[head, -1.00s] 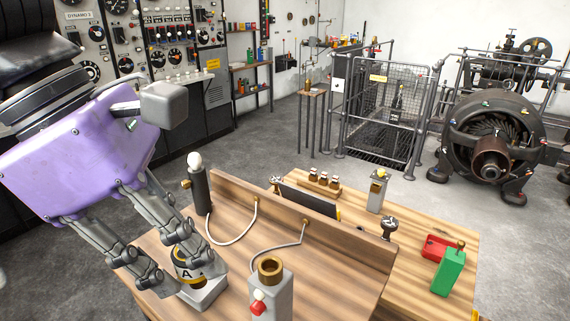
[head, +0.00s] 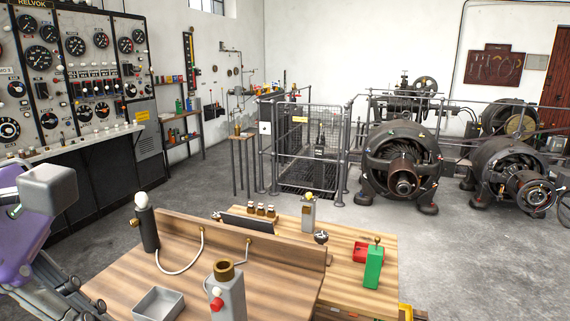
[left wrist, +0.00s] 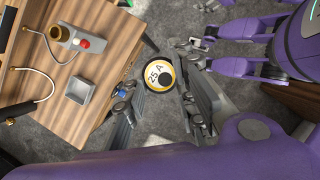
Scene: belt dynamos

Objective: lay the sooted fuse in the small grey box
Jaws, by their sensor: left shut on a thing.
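The fuse (left wrist: 159,76), a round piece with a yellow band marked 25 A and a black centre, is between the fingers of my left gripper (left wrist: 159,90) in the left wrist view. The gripper is shut on it, off the bench edge and above the floor. In the head view my left gripper (head: 75,302) is at the lower left, partly cut off, and the fuse cannot be made out. The small grey box (head: 160,303) stands open and empty on the near bench. It also shows in the left wrist view (left wrist: 78,90), left of the gripper.
A grey post with a brass ring and red button (head: 228,295) stands right of the box. A black lamp post (head: 147,225) with a cable is behind it. A wooden ledge (head: 250,240) crosses the bench. A red tray (head: 367,252) and green block (head: 374,267) lie beyond.

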